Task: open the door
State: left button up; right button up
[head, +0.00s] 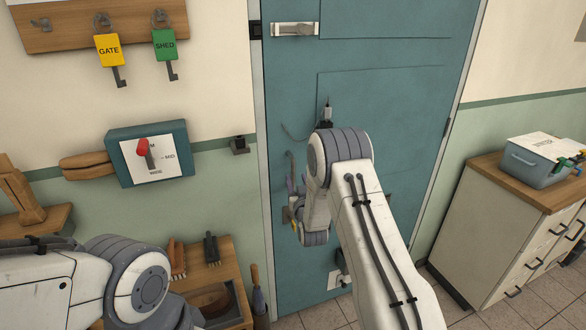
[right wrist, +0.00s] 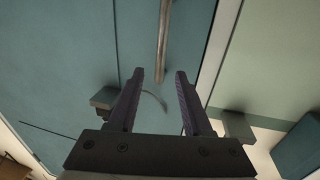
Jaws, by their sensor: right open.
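The teal door (head: 390,120) is shut in its pale frame, with a metal latch plate (head: 295,29) near its top left. A grey vertical handle bar (head: 290,163) is near the door's left edge, partly hidden by my right gripper (head: 292,208). In the right wrist view my right gripper (right wrist: 160,75) is open and empty. There the handle bar (right wrist: 164,38) runs down to between the two fingertips. I cannot tell whether it lies between the fingers in depth. My left arm shows at lower left, but its gripper is out of frame.
A white cabinet (head: 485,235) with a grey bin (head: 540,160) stands right of the door. Left are a wall switch box (head: 150,155) with a red lever, keys tagged GATE (head: 109,50) and SHED (head: 164,45), and a wooden shelf with brushes (head: 212,248).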

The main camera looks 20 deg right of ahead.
aim_at(293, 170)
jog(key=w, duration=0.2)
jog(key=w+p, duration=0.1)
jog(key=w, duration=0.1)
jog(key=w+d, duration=0.1)
jog(key=w, duration=0.2)
grip_shut()
dwell(1.4)
